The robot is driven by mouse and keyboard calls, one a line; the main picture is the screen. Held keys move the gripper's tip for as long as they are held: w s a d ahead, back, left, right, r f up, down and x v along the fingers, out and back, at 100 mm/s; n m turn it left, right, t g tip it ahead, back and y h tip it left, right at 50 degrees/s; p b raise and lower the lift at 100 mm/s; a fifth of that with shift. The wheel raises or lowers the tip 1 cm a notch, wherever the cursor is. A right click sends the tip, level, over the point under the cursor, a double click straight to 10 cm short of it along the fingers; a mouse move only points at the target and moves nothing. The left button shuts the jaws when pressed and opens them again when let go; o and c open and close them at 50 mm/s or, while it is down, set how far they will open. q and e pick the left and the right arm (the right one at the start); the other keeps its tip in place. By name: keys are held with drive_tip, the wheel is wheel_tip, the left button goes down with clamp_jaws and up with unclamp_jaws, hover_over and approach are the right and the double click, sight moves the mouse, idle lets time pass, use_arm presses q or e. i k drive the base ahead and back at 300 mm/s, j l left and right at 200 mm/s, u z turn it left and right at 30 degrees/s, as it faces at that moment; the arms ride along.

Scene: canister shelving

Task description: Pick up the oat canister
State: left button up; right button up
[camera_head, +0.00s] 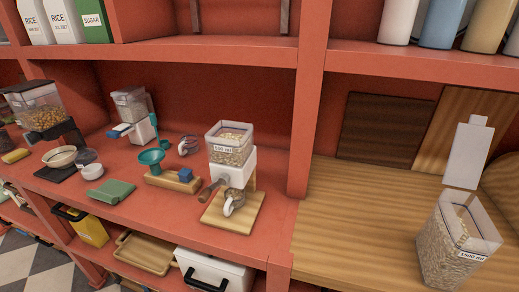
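A clear square canister (452,250) with pale flakes that look like oats stands on the light wood surface at the right edge of the view. It bears a label whose number is hard to read. A white flat piece with a tab (468,153) rises just behind its rim; it looks like a raised lid, but I cannot tell if it is joined. A smaller clear container (230,145) with similar flakes sits atop a white dispenser (233,168) in the middle. Neither of my grippers is in view.
A red upright post (305,110) separates the wood counter (345,230) from the red shelf. The dispenser stands on a wooden base (233,212) with a glass mug. Bowls, a green cloth (110,192) and other dispensers fill the left. The counter left of the canister is clear.

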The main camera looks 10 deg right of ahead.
sight(458, 236)
drive_tip(key=z, duration=1.7)
